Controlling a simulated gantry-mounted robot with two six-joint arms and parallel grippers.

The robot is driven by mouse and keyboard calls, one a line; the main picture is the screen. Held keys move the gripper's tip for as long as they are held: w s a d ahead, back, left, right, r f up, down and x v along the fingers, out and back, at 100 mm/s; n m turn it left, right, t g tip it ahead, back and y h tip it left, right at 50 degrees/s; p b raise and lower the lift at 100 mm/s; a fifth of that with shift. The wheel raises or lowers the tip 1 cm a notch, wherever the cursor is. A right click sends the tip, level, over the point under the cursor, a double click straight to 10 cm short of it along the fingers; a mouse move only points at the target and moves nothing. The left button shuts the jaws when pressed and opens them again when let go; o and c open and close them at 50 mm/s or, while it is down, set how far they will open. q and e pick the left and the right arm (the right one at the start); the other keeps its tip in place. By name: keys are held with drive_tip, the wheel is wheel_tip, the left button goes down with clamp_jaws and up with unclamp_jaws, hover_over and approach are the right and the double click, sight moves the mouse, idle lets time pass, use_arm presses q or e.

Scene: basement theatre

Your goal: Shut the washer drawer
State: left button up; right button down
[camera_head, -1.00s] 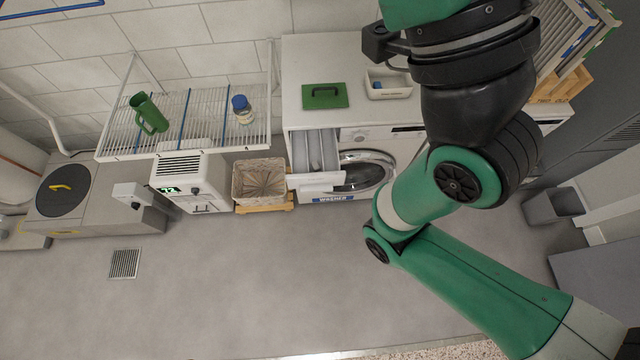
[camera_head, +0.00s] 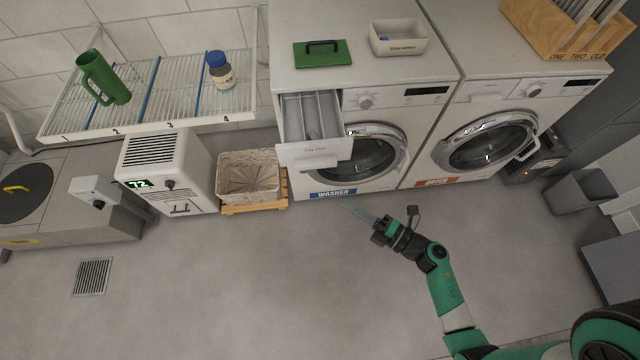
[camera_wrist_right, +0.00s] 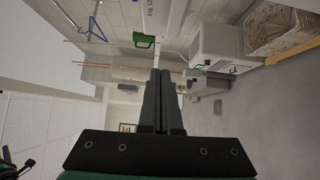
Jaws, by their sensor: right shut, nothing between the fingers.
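The washer (camera_head: 361,110) stands at the back middle in the head view. Its drawer (camera_head: 314,153) is pulled out at the machine's upper left, and the compartments inside show from above. My right gripper (camera_head: 352,208) is in front of the washer, to the lower right of the drawer front in the picture and apart from it. Its fingers are together and empty in the right wrist view (camera_wrist_right: 159,78). At the top of that view is a white panel (camera_wrist_right: 163,14) with small print, perhaps the drawer front. My left gripper is not in view.
The washer's round door (camera_head: 365,155) is closed below the drawer. A wicker basket (camera_head: 248,174) stands on a wooden pallet just left. A second machine (camera_head: 487,125) adjoins on the right. A green lid (camera_head: 322,54) and white tray (camera_head: 397,38) are on top.

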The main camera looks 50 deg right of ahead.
wheel_tip(320, 180, down, 3)
drive_tip(key=s+h, duration=0.1)
drive_tip(key=b, duration=0.2)
approach(313, 168)
drive_tip(key=w+a, duration=0.3)
drive_tip(key=shift+w+d+r+m, duration=0.1)
drive_tip(key=shift+w+d+m, duration=0.3)
drive_tip(key=shift+w+d, duration=0.75)
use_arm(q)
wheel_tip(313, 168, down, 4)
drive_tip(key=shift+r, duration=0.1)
use_arm(e)
drive_tip(key=shift+w, duration=0.3)
drive_tip(key=shift+d, duration=0.1)
